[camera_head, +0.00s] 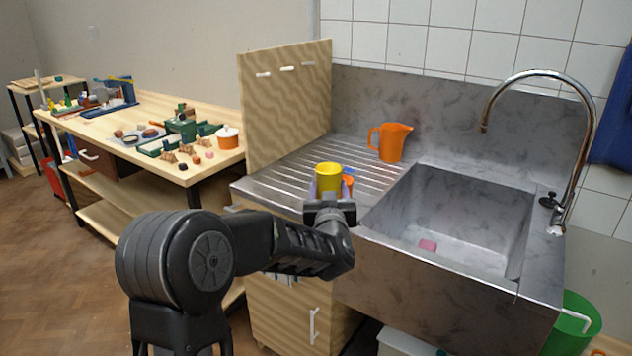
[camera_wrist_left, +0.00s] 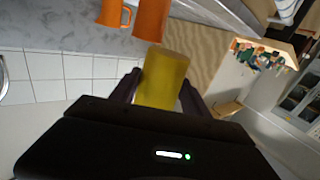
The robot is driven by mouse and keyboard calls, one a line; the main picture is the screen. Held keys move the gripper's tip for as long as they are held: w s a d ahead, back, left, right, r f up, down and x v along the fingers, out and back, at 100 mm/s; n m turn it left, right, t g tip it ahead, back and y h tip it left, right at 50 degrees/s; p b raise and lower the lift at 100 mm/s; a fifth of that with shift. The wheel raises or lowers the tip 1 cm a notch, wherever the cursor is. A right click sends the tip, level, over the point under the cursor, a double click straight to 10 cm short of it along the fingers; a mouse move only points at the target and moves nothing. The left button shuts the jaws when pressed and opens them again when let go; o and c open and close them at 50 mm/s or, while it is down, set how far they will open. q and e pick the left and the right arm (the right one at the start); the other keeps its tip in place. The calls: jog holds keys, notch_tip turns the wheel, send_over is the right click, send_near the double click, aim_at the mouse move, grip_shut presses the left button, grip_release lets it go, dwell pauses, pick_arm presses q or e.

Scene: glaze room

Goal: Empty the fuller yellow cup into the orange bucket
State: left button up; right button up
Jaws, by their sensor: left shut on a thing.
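A yellow cup (camera_head: 328,170) is held upright over the near edge of the ribbed drainboard; it also shows in the left wrist view (camera_wrist_left: 163,80). My left gripper (camera_head: 328,190) is shut on it, with one finger on each side. What is inside the cup cannot be made out. An orange vessel (camera_head: 348,182), which may be the orange bucket, shows just behind the cup and is mostly hidden by it. In the left wrist view the orange vessel (camera_wrist_left: 151,20) is cut off by the top edge. No second yellow cup is visible. My right gripper is out of view.
An orange jug (camera_head: 392,143) stands at the back of the drainboard (camera_head: 300,180). The sink (camera_head: 450,215) at right holds a small pink block (camera_head: 427,245). A wooden panel (camera_head: 285,100) rises at the drainboard's left. A curved tap (camera_head: 540,75) stands at the right.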

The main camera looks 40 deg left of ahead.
pick_arm(q)
jog(key=s+d+f+m+t+h+p, duration=0.1)
jog(key=d+f+h, duration=0.4)
jog(key=d, duration=0.7)
jog(key=s+d+f+m+t+h+p, duration=0.2)
jog(key=d+f+m+h, duration=0.3)
jog(key=d, duration=0.8)
notch_tip(320, 180, down, 3)
jog(key=shift+s+f+m+p, duration=0.1)
jog(key=shift+s+m+p, duration=0.25)
jog(key=shift+s+m, duration=0.2)
